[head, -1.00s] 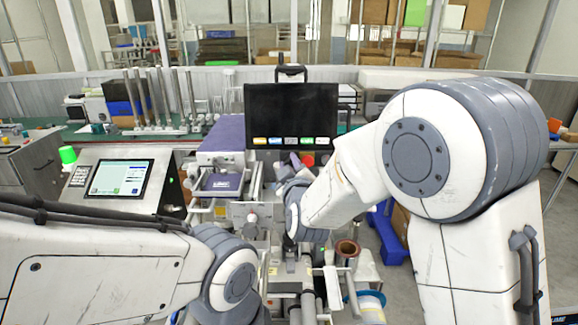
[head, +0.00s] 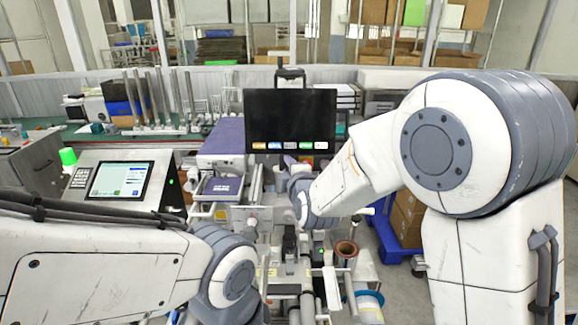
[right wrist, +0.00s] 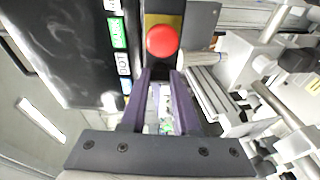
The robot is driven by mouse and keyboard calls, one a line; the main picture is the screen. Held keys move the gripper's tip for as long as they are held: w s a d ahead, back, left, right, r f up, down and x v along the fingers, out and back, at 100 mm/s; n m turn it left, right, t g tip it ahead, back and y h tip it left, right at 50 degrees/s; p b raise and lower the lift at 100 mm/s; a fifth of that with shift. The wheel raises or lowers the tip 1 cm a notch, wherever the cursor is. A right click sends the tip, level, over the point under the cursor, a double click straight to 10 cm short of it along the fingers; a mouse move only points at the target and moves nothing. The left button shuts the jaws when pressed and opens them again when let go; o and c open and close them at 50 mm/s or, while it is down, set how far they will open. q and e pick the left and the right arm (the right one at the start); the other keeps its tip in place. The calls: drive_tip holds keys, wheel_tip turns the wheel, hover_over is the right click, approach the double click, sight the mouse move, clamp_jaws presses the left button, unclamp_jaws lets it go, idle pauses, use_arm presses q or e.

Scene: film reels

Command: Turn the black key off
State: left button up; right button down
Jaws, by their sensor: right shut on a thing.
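In the right wrist view, a round red button (right wrist: 162,40) sits on a yellow plate beside the dark monitor. My right gripper (right wrist: 160,76) has its purple fingers just below this button, almost together at their tips. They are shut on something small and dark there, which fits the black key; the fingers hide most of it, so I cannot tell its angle. In the head view my right gripper (head: 291,163) is at the lower edge of the monitor (head: 290,118), partly hidden by my own wrist. My left arm comes in from the left, but its gripper is not visible.
A panel with a lit screen (head: 121,181) and a green lamp (head: 68,157) stand at the left. Rollers and metal rods fill the machine below. A brown reel (head: 346,249) is at the lower right. Grey floor shows at the far right.

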drive_tip(key=shift+n, duration=0.4)
drive_tip(key=c, duration=0.9)
unclamp_jaws()
drive_tip(key=shift+s, duration=0.15)
drive_tip(key=b+v, duration=0.3)
drive_tip(key=v, duration=0.7)
drive_tip(key=shift+s+d, duration=0.1)
